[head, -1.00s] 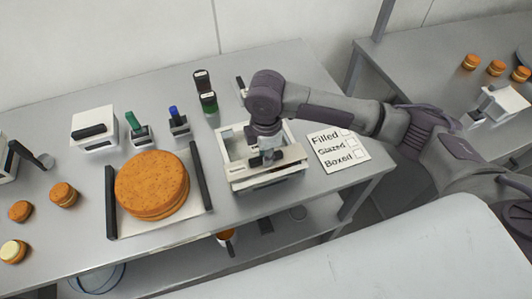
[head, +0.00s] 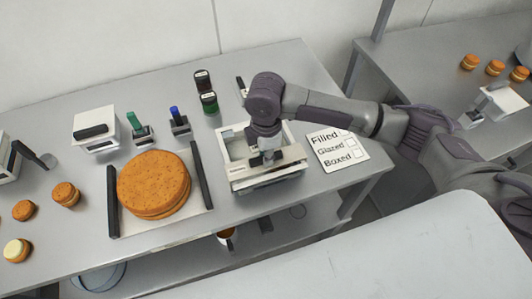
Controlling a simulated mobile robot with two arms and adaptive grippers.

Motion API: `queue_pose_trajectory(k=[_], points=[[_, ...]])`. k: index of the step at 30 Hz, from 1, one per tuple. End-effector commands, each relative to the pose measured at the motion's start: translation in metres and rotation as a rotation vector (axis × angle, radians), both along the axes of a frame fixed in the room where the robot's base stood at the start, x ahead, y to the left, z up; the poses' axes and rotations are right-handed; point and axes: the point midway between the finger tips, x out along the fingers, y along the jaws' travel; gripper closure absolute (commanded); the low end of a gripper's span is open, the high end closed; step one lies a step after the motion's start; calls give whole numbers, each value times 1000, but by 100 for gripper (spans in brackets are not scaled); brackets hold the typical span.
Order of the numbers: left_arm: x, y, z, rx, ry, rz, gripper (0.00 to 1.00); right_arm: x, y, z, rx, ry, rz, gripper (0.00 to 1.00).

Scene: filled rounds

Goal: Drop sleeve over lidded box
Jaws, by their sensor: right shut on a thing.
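A pale sleeve (head: 291,154) with a small dark label on its front left lies across the front part of a white open-topped tray (head: 231,140). My right gripper (head: 268,158) comes down from above and is shut on the sleeve near its middle. The lidded box cannot be told apart under the sleeve and gripper, so I cannot tell how far the sleeve is around it. My left gripper is not in view.
A large orange-brown cake round (head: 153,185) sits left between two dark bars. Small filled rounds (head: 66,194) lie far left. The table's front edge is close.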

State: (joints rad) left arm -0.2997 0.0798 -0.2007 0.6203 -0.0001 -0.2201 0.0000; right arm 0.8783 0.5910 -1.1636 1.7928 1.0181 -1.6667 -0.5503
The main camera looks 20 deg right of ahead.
Motion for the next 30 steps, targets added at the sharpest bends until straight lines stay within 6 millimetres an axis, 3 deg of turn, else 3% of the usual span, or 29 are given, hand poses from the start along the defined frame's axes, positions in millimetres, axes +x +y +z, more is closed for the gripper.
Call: queue_pose_trajectory(k=[11,12,17,23,28,30], points=[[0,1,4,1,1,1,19,0,0,-4,0,0,0,100],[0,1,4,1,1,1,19,0,0,-4,0,0,0,81],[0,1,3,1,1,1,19,0,0,-4,0,0,0,54],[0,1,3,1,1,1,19,0,0,-4,0,0,0,53],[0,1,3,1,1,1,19,0,0,-4,0,0,0,28],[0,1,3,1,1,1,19,0,0,-4,0,0,0,28]])
